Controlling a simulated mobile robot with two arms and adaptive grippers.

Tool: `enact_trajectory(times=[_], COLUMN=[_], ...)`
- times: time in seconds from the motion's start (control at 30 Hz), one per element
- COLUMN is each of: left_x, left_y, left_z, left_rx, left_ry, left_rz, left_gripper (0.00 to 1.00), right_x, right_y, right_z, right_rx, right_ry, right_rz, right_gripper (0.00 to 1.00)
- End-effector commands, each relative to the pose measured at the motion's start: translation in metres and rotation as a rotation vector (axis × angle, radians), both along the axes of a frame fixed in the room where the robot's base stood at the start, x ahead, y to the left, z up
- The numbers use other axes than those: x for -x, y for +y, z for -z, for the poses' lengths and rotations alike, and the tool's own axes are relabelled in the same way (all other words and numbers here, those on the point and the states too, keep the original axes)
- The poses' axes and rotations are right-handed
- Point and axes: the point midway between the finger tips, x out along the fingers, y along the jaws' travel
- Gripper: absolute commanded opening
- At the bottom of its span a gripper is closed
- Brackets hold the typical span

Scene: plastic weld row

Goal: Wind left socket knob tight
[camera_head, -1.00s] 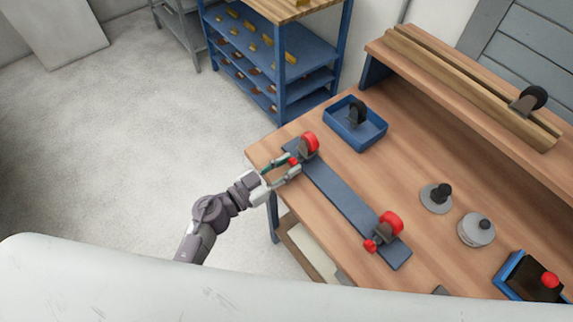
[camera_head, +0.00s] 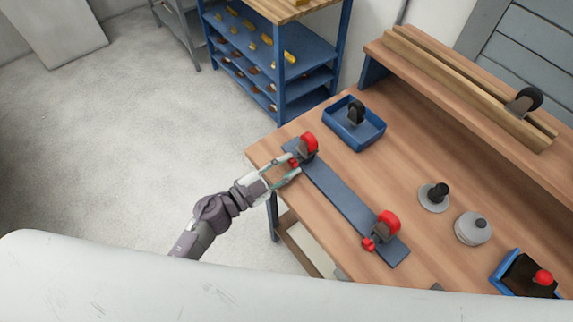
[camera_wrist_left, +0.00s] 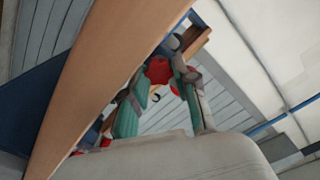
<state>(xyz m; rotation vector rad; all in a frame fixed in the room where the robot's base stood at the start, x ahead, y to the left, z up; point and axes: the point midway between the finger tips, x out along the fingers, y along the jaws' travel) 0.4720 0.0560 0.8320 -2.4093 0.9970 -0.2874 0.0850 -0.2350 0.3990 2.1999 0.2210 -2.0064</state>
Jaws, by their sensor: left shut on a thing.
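A long dark blue-grey bar (camera_head: 340,191) lies on the workbench with a socket at each end. The left socket (camera_head: 306,148) holds a red round part, and its small red knob (camera_head: 293,162) faces my left gripper (camera_head: 294,165). That gripper is shut on the knob, one finger on each side. In the left wrist view the red knob (camera_wrist_left: 158,70) shows between the green-padded fingers (camera_wrist_left: 160,92). The far-end socket also carries a red round part (camera_head: 388,222) and a red knob (camera_head: 368,243). My right gripper is out of view.
On the wooden bench (camera_head: 400,170) are a blue tray (camera_head: 356,138) with a black wheel part, two grey discs (camera_head: 434,204) (camera_head: 473,232) and a blue box (camera_head: 505,272). A raised wooden shelf (camera_head: 460,80) runs along the back. A blue rack (camera_head: 282,75) stands beyond.

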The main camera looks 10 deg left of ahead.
Motion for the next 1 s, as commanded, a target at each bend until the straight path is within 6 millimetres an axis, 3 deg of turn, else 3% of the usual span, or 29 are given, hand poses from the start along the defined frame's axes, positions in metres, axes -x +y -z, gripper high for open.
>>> enact_trajectory(times=[0.63, 0.67, 0.77, 1.0], left_x=[0.0008, 0.0008, 0.0007, 0.0007], left_y=[-0.0002, -0.0002, -0.0002, -0.0003], left_z=[0.0014, 0.0014, 0.0012, 0.0011], left_rx=[-0.044, -0.044, -0.042, -0.042], left_ry=[-0.040, -0.040, -0.040, -0.040], left_rz=[0.001, 0.001, 0.001, 0.001], left_gripper=[0.00, 0.35, 0.51, 0.55], right_x=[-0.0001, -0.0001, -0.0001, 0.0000], right_y=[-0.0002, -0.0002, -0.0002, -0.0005], right_z=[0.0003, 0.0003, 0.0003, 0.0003], right_rx=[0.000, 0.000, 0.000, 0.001], right_ry=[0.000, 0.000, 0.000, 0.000], right_rz=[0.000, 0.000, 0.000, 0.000], right_gripper=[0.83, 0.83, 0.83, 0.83])
